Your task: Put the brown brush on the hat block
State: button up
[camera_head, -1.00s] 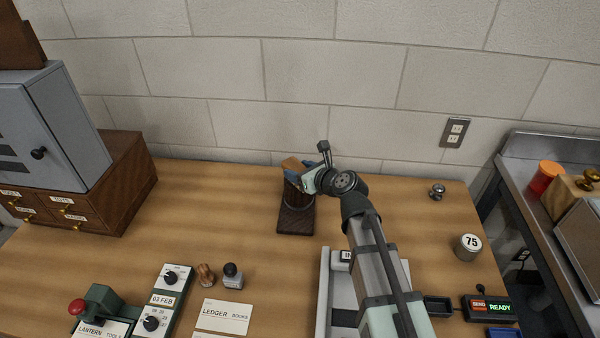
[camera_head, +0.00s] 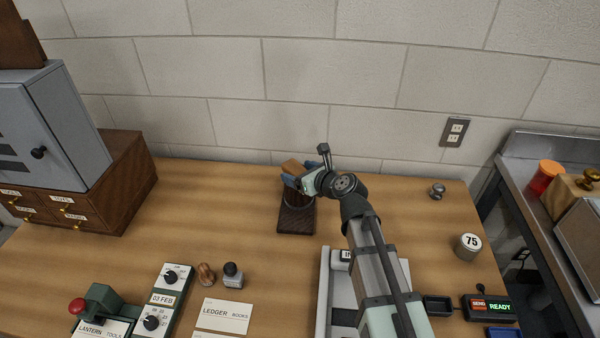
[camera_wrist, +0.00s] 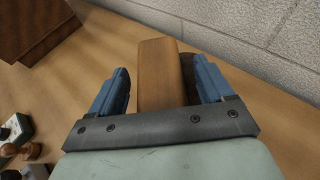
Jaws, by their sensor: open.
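The brown brush (camera_head: 293,166), a plain wooden block shape, rests at the top of the hat block. The hat block (camera_head: 296,222) has a dark wooden base and stands near the back of the table; its upper part is mostly hidden by my gripper. My gripper (camera_head: 291,178) is open, with its blue fingers on either side of the brush. In the wrist view the brush (camera_wrist: 160,75) lies between the spread fingertips (camera_wrist: 163,80), with a gap on each side. A dark rounded edge, likely the hat block (camera_wrist: 188,63), shows behind it.
A wooden drawer cabinet (camera_head: 115,190) stands at the left. Hand stamps (camera_head: 232,275), a ledger card (camera_head: 222,316) and a grey tray (camera_head: 325,290) lie in front. A weight marked 75 (camera_head: 468,247) stands at the right. The wall is close behind the hat block.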

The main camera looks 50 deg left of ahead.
jog(key=shift+r, duration=0.15)
jog(key=v, duration=1.2)
